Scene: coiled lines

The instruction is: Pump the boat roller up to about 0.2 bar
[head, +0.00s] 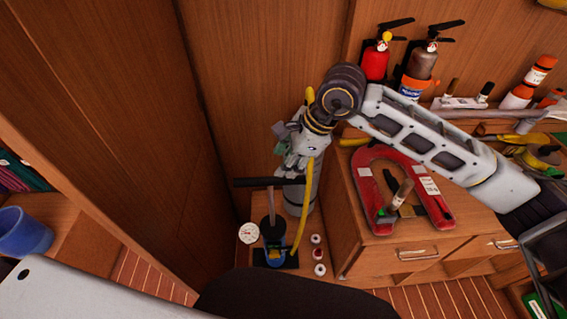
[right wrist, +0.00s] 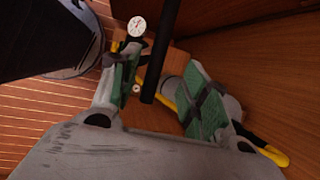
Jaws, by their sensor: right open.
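The pump (head: 272,250) stands upright on a low wooden ledge, with its black crossbar handle (head: 257,182) raised on a rod. A round white gauge (head: 248,232) sits beside it, and a yellow hose (head: 301,232) rises behind. A pale grey cylinder (head: 298,197), possibly the boat roller, stands behind the pump. My right gripper (head: 291,165) is open above the handle's right end. In the right wrist view, the handle (right wrist: 161,50) shows between the green-padded fingers (right wrist: 158,85), and I see no grip on it. The gauge (right wrist: 136,26) shows there; its reading is too small. My left gripper is out of view.
Small red-and-white pieces (head: 318,254) lie right of the pump. A wooden cabinet with a red horseshoe-shaped float (head: 437,205) stands to the right. Fire extinguishers (head: 375,62) hang at the back. A wooden wall closes the left; a blue mug (head: 24,234) is at far left.

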